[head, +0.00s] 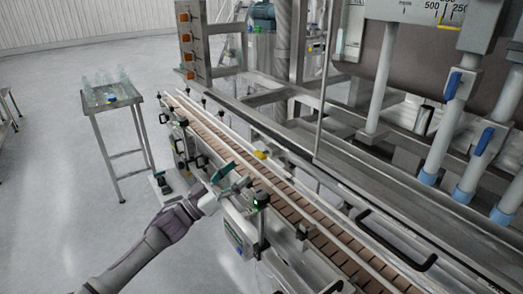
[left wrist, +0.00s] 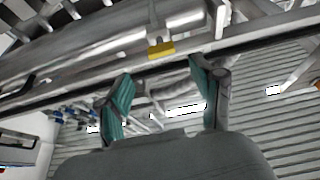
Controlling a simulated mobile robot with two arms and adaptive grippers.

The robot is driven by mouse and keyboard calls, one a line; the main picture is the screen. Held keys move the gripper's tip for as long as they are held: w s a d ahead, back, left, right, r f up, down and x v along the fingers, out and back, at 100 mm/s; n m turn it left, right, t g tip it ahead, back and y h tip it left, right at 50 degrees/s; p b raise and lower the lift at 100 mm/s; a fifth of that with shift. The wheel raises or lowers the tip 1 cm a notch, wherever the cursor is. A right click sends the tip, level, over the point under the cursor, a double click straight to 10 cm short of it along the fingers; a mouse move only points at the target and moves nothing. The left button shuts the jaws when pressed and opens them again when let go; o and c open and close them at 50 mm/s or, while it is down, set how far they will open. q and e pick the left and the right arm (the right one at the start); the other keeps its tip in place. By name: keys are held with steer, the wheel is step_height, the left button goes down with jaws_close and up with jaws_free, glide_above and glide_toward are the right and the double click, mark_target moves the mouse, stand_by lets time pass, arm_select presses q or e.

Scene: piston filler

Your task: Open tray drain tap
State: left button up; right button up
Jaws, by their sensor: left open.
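A small yellow handle, which looks like the tray drain tap (head: 261,154), sits by the conveyor's far rail, below the long steel tray. In the left wrist view the yellow tap handle (left wrist: 161,50) shows ahead, between and just beyond the fingertips, on a steel edge. My left gripper (head: 236,176) has green finger pads, is open and empty, and is at the near side of the conveyor, apart from the handle. The left wrist view shows its fingers (left wrist: 160,72) spread wide. The tap's body is too small to make out. My right gripper is not in view.
The conveyor (head: 300,212), with brown slats and guide rails, runs between my left gripper and the tray. Blue-handled valves (head: 453,86) hang at the right. A small table with clear bottles (head: 106,88) stands at the left. The floor in front is open.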

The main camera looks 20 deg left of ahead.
mark_target(260, 154)
arm_select(q)
steer(key=p+x, duration=0.1)
steer(key=x, duration=0.6)
steer(key=shift+w+d+p, duration=0.1)
steer(key=shift+w+p, duration=0.2)
steer(key=shift+w, duration=0.05)
steer(key=shift+w+d+r, duration=0.1)
steer(key=shift+w+d, duration=0.15)
steer(key=shift+w, duration=0.15)
